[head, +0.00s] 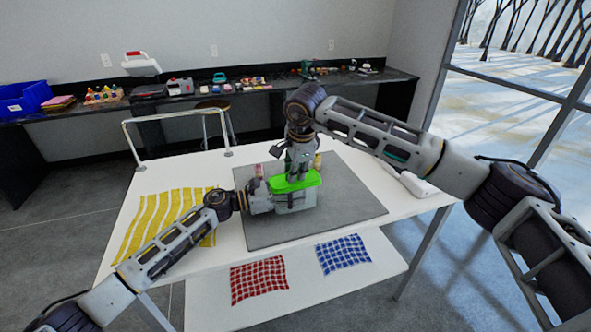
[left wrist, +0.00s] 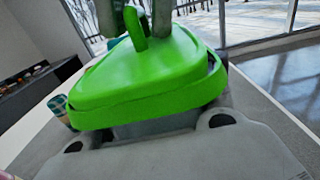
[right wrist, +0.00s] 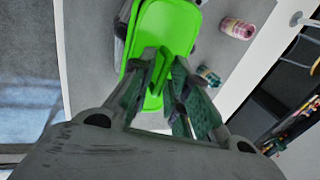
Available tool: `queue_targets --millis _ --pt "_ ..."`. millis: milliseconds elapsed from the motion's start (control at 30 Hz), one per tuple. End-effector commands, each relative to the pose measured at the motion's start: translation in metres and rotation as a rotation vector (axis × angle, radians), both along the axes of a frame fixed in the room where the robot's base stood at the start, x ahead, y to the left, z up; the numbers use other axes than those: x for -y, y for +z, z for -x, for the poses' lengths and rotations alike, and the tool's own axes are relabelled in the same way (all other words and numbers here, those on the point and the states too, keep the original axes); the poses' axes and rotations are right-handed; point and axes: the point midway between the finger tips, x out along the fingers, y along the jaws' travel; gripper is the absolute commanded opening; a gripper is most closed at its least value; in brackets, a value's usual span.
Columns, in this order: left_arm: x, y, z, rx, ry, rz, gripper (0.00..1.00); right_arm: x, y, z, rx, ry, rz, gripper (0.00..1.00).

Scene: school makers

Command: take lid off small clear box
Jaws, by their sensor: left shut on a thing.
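The small clear box (head: 297,202) stands on the grey mat, with its bright green lid (head: 294,182) on top. The lid fills much of the left wrist view (left wrist: 150,85) and shows an upright green tab (left wrist: 135,28). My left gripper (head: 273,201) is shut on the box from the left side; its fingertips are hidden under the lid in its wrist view. My right gripper (head: 296,174) points down over the lid. In the right wrist view its fingers (right wrist: 163,62) stand either side of green at the lid (right wrist: 165,25); whether they press on the tab is unclear.
The grey mat (head: 345,195) lies on a white table. A pink-and-white cylinder (right wrist: 237,28) and a small teal item (right wrist: 208,75) stand behind the box. Yellow striped cloth (head: 165,215) lies at left. Red (head: 258,281) and blue (head: 343,254) checked cloths lie on the lower shelf.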

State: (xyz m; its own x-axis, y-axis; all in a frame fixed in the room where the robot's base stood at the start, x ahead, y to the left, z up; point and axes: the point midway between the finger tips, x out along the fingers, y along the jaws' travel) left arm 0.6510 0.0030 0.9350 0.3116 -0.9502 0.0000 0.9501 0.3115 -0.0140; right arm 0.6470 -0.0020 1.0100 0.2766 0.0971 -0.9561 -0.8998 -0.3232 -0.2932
Motion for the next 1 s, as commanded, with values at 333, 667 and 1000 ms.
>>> queue_targets --millis 333,667,1000 --pt "0.0001 -0.0003 0.0002 -0.001 0.000 0.000 0.14 -0.0001 -0.0002 0.0002 -0.001 0.000 0.000 0.00" --pt "0.0003 -0.0002 0.0004 -0.001 -0.001 0.000 0.14 -0.0002 0.0001 0.0001 0.000 0.000 0.000 0.00" --pt "0.0007 0.0001 0.0007 -0.001 -0.002 0.000 0.14 -0.0001 0.0006 0.0000 0.000 0.000 0.000 0.00"
